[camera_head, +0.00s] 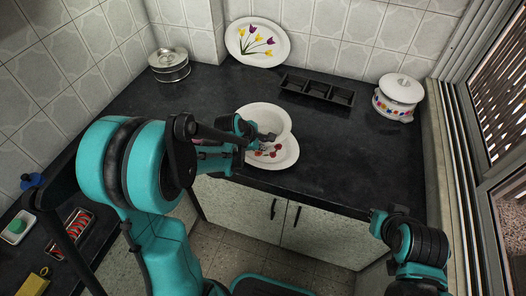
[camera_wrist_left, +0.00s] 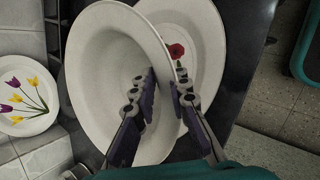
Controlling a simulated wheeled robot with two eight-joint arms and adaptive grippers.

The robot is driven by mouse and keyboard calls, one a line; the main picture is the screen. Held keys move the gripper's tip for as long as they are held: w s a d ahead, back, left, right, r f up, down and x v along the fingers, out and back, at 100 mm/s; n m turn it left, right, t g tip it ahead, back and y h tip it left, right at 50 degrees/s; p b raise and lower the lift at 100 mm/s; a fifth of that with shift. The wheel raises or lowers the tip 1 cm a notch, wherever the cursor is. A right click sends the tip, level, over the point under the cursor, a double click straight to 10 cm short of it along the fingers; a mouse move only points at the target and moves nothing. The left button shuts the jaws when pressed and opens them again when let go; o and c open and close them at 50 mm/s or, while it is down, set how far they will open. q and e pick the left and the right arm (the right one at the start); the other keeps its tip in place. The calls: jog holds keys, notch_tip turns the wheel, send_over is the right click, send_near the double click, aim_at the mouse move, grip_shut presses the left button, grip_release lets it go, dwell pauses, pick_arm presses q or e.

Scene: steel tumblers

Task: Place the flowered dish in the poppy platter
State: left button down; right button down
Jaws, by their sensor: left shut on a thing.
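A deep white dish (camera_head: 262,112) is tilted over the poppy platter (camera_head: 285,158) near the counter's front edge. Its visible inside is plain white, and I cannot see flowers on it. My left gripper (camera_head: 266,138) is shut on its near rim. In the left wrist view, the fingers (camera_wrist_left: 166,84) pinch the rim of the dish (camera_wrist_left: 95,75). The platter (camera_wrist_left: 200,25) is white with red poppies and lies partly hidden behind the dish. I cannot tell whether the dish touches it. My right gripper (camera_head: 379,220) is low at the right, its fingers unclear.
A tulip plate (camera_head: 257,42) leans on the back wall. A black compartment tray (camera_head: 316,90) lies behind the platter. A lidded white pot (camera_head: 398,97) stands at the right and a steel container (camera_head: 169,65) at the left. The counter (camera_head: 345,150) right of the platter is clear.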

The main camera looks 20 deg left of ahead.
pick_arm(q)
notch_tip(320, 180, down, 4)
jog(key=shift+f+b, duration=0.1)
jog(key=shift+b, duration=0.9)
jog(key=c, duration=1.5)
grip_release()
jog(key=shift+r, duration=0.2)
jog(key=p+v, duration=0.5)
jog(key=v, duration=0.7)
jog(key=shift+s+d+r+m+t+y, duration=0.1)
jog(key=shift+s+d+r+m+y, duration=0.8)
jog(key=shift+s+m, duration=2.15)
jog(key=shift+s+d+r+m+t+h, duration=0.1)
jog(key=shift+s+d+r+m, duration=0.15)
jog(key=shift+s+r+m, duration=2.65)
jog(key=shift+s+d+f+m+t+y, duration=0.1)
jog(key=shift+s+d+f+m+y, duration=0.3)
jog(key=shift+s+m, duration=2.75)
